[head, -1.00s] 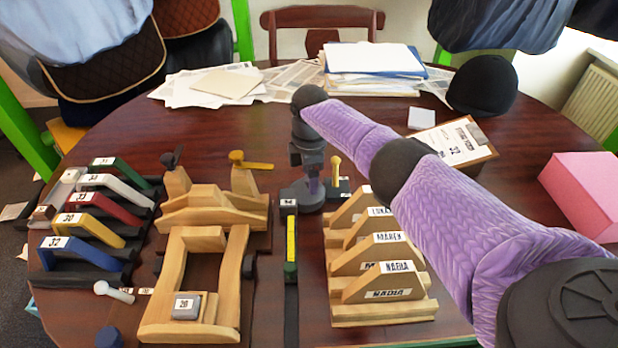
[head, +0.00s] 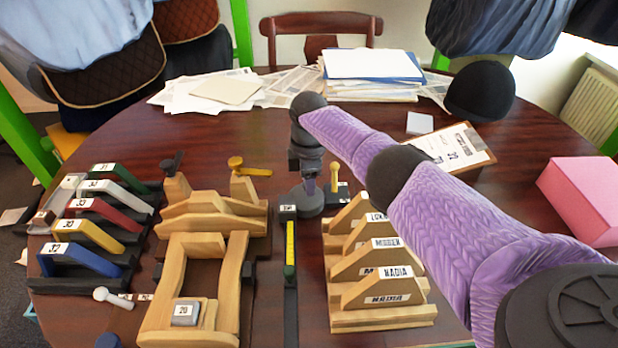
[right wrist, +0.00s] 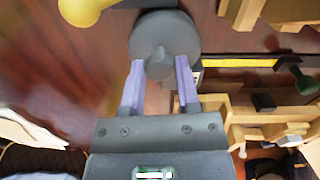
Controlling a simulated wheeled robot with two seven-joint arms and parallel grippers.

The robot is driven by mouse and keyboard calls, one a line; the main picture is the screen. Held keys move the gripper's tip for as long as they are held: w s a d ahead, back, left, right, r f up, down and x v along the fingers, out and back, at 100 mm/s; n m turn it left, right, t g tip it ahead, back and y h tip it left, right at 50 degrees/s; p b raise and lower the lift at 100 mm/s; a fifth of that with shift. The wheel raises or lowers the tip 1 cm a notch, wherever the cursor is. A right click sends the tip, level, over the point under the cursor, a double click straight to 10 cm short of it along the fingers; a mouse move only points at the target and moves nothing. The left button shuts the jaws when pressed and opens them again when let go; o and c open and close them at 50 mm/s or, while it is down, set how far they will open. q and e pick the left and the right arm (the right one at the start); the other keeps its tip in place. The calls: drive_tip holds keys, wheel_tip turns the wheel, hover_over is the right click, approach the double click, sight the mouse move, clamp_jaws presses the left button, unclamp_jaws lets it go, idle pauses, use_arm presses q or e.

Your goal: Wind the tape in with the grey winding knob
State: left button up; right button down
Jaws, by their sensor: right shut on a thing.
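The grey winding knob (right wrist: 165,42) is a round disc with a raised middle. In the right wrist view it sits at the fingertips of my right gripper (right wrist: 160,72), which is shut on its middle part. In the head view my right gripper (head: 311,186) points down onto the knob (head: 311,204), partly hiding it. The yellow tape (head: 290,242) lies along a dark strip, running from a small labelled case (head: 288,211) toward the front, with a green end piece (head: 289,271). The tape also shows in the right wrist view (right wrist: 238,63). My left gripper is out of view.
Wooden name blocks (head: 384,316) stand right of the tape. A wooden frame (head: 237,285) is close on its left. A yellow-topped peg (head: 334,175) stands just right of the knob. Coloured gauges (head: 88,240) fill the left side. Open table lies behind the knob.

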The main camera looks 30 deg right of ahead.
drive_tip(key=shift+r+m+p, duration=0.1)
drive_tip(key=shift+m+p, duration=0.3)
drive_tip(key=shift+m, duration=0.8)
drive_tip(key=m, duration=0.3)
drive_tip(key=shift+m+p, duration=0.3)
drive_tip(key=shift+p, duration=0.05)
drive_tip(key=shift+m, duration=0.9)
drive_tip(key=m, duration=0.2)
drive_tip(key=shift+m+p, duration=0.3)
drive_tip(key=shift+m, duration=0.1)
drive_tip(key=m, duration=0.9)
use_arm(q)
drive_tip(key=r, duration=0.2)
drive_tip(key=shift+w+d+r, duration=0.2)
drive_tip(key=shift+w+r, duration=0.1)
use_arm(e)
drive_tip(key=shift+m, duration=0.5)
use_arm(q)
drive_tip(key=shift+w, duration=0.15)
use_arm(e)
drive_tip(key=shift+m, duration=0.3)
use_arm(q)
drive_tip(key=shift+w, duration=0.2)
